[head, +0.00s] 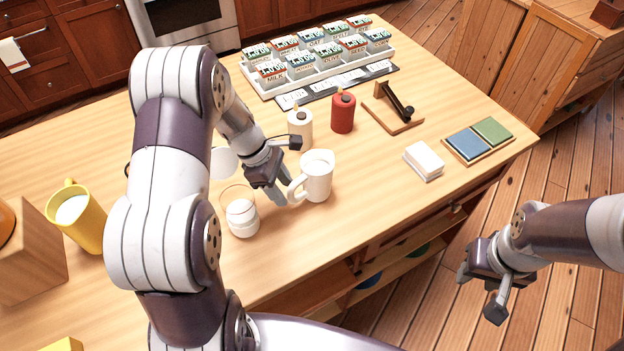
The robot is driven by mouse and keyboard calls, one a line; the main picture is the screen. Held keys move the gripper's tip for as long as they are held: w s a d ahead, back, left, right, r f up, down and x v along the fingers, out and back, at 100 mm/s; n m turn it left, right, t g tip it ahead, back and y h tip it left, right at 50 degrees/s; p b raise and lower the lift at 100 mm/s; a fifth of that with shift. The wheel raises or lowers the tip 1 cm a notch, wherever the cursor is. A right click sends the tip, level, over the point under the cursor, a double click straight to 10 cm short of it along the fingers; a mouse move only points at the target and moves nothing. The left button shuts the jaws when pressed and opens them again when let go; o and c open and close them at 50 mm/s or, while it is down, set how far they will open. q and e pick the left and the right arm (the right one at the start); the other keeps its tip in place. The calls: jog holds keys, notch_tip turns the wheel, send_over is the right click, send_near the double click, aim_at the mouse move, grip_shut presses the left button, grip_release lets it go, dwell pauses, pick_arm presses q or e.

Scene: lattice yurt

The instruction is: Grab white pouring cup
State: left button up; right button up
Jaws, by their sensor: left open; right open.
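A white cup (318,178) with a handle on its left side stands upright on the wooden table, right of my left gripper. My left gripper (277,197) is open, with its fingers pointing down beside the cup's handle. I cannot tell whether a finger touches the handle. My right gripper (477,295) is open and empty, off the table's front edge at the lower right, well away from the cup.
A white jar (242,218) stands close below my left gripper. White (300,127) and red (343,111) candle-like items stand behind the cup. A yellow mug (77,216) is at the left. A labelled box tray (266,92) sits at the back.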

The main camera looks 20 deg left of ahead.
aim_at(290, 198)
pick_arm(q)
jog(key=x, duration=0.4)
jog(key=shift+w+d+f+p, duration=0.2)
jog(key=shift+f+p, duration=0.15)
jog(key=shift+p, duration=0.05)
grip_shut()
jog(key=shift+r, duration=0.1)
